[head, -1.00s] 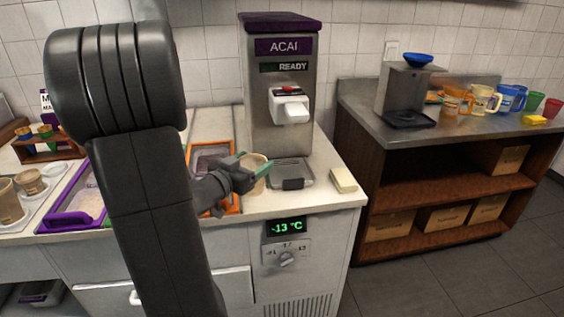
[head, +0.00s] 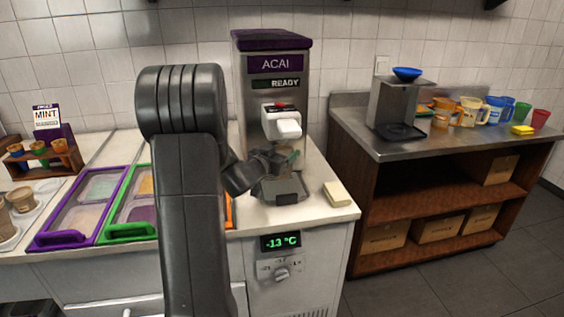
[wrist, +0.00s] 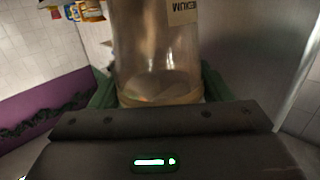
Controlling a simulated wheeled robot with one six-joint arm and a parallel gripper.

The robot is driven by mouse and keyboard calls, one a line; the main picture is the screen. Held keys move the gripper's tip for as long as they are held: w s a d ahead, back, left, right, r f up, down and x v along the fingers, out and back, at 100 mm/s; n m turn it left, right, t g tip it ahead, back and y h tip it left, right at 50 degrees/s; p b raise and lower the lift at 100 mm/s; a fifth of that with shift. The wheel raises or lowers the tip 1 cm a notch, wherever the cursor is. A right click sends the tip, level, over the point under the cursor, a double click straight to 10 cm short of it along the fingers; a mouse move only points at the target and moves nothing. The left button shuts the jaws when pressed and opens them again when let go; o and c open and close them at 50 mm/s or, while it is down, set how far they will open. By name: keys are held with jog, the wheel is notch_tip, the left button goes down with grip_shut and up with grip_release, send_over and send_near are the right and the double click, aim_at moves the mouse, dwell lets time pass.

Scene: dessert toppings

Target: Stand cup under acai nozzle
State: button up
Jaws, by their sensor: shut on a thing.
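The acai machine (head: 272,100) stands on the white counter, with its display reading READY. Its white nozzle (head: 288,128) juts out above a grey drip tray (head: 281,188). My gripper (head: 284,158) is between nozzle and tray in the head view. Its green fingers are shut on a clear, brownish cup (wrist: 158,50) with a pale label, seen close in the wrist view. In the head view my gripper hides most of the cup, so I cannot tell whether its base touches the tray.
A pale block (head: 337,194) lies right of the drip tray. Lidded topping bins with purple (head: 62,238) and green (head: 126,231) frames are on the left. A side table (head: 430,145) holds a dispenser (head: 399,105) and several mugs.

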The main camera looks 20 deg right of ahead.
jog(key=shift+f+b, duration=0.3)
jog(key=shift+f, duration=1.45)
jog(key=shift+f, duration=0.25)
jog(key=o, duration=1)
jog(key=shift+r, duration=0.1)
jog(key=shift+r, duration=0.2)
jog(key=v, duration=1.2)
